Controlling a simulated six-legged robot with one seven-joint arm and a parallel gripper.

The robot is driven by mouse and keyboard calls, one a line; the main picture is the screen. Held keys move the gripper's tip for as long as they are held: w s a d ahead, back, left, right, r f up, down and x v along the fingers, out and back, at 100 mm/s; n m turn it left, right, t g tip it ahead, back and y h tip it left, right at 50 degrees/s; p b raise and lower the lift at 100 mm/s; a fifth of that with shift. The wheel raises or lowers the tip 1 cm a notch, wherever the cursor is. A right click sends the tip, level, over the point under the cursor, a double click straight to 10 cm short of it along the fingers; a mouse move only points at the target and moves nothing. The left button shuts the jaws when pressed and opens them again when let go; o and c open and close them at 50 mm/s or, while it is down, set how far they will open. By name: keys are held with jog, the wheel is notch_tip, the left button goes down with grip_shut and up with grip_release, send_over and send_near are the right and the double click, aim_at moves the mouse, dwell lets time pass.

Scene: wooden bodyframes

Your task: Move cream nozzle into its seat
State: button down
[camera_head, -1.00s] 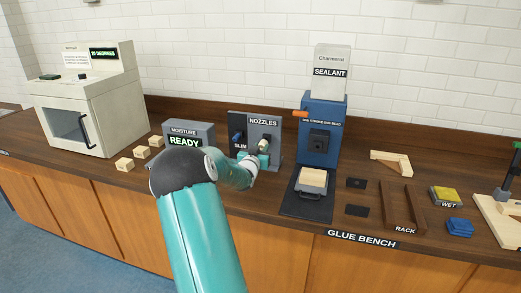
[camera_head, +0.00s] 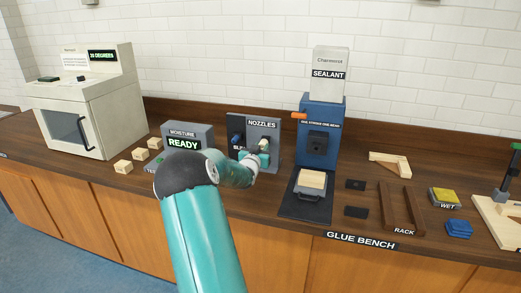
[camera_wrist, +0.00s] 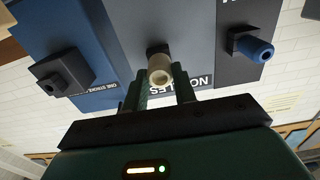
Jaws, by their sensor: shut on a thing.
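The cream nozzle (camera_wrist: 160,72) points its open round end at the wrist camera, in front of a black square holder on the grey nozzle stand (camera_wrist: 180,25). My gripper (camera_wrist: 161,85) is shut on the nozzle, one teal finger on each side. In the head view the cream nozzle (camera_head: 264,144) shows small at the stand, with my gripper (camera_head: 262,157) just below it. I cannot tell whether the nozzle is still within its holder. The blue sealant machine (camera_head: 320,113) stands to the right, with a black square fitting (camera_head: 319,143) on its front, also in the wrist view (camera_wrist: 65,76).
A blue nozzle (camera_wrist: 256,49) sits in the neighbouring holder. A wood block (camera_head: 312,179) lies on the tray under the sealant machine. The moisture unit (camera_head: 188,136) stands left of the nozzle stand. Wooden rack rails (camera_head: 388,207) lie to the right.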

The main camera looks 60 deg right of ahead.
jog(key=shift+d, duration=0.2)
jog(key=c, duration=1.1)
grip_release()
jog(key=shift+o, duration=0.2)
jog(key=s+a, duration=0.2)
jog(key=a, duration=1.1)
jog(key=shift+a, duration=0.25)
